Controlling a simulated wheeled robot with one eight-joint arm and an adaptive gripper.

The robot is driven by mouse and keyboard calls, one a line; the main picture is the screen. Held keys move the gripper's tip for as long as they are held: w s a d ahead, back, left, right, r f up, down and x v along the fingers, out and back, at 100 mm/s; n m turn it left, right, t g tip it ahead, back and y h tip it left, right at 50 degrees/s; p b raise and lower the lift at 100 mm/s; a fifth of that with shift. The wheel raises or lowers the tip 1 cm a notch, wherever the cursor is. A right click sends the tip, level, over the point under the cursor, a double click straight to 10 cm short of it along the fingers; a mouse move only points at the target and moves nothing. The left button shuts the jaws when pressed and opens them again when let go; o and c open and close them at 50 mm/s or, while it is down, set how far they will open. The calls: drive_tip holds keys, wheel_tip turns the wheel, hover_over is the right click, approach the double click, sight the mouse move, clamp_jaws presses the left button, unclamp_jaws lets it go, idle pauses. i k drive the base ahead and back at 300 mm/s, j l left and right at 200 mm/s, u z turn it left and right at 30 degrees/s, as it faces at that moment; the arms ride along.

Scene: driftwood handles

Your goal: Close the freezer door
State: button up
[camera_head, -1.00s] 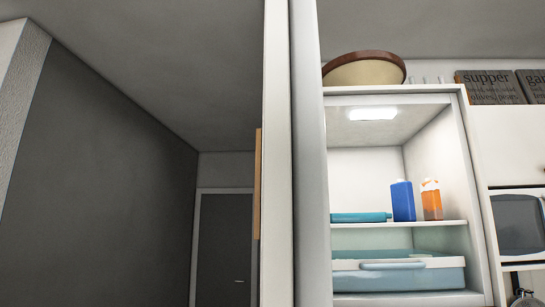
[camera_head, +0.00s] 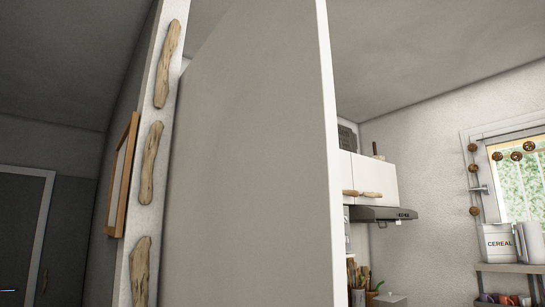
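A tall plain grey panel (camera_head: 255,160) with a white right edge (camera_head: 328,110) fills the middle of the head view, very close. It looks like the freezer door, but I cannot tell for certain. Several driftwood handles (camera_head: 151,162) run one above another on a narrow white strip (camera_head: 145,190) along its left side. The freezer's inside and its shelves are not in view. How far the door stands open cannot be told from here. My gripper and arm are not in view.
A wood-framed piece (camera_head: 121,178) hangs left of the strip, and a dark door (camera_head: 22,235) is at far left. To the right are a white wall cabinet (camera_head: 368,180), a range hood (camera_head: 383,214), a cereal canister (camera_head: 499,243) and a window (camera_head: 525,180).

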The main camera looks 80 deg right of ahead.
sight(253, 216)
drive_tip(key=z, duration=1.9)
drive_tip(key=k+j, duration=0.15)
drive_tip(key=k, duration=0.15)
drive_tip(key=i+z, duration=0.05)
